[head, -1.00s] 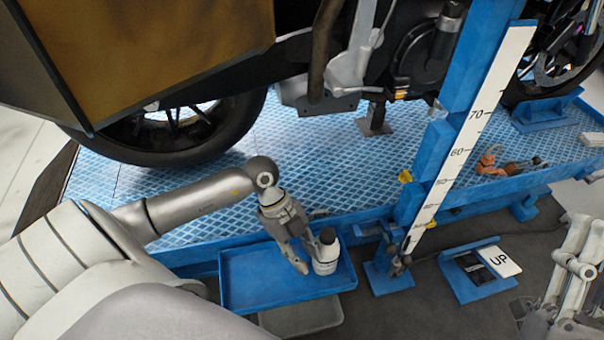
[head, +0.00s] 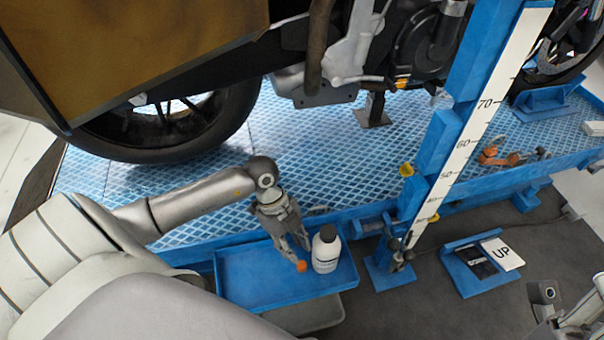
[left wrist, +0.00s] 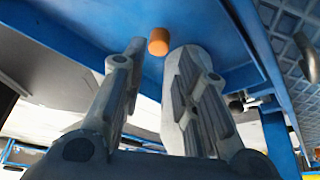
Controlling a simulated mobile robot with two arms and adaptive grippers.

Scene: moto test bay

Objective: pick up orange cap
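The orange cap (head: 301,267) is in the blue tray (head: 232,288), just left of a white bottle with a dark top (head: 326,250). In the left wrist view the cap (left wrist: 159,41) shows between and slightly beyond the two fingertips, with a gap visible on at least the right side. My left gripper (head: 298,250) is open and points down at the cap; it also shows in the left wrist view (left wrist: 160,48). Contact with the cap cannot be told. My right gripper (head: 562,312) is only partly in view at the lower right corner.
The bottle stands close to the right of the left fingers. A blue post with a scale (head: 468,130) rises right of the tray. The blue platform (head: 330,150) carries a motorcycle behind. A blue holder with an UP card (head: 501,253) lies on the right.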

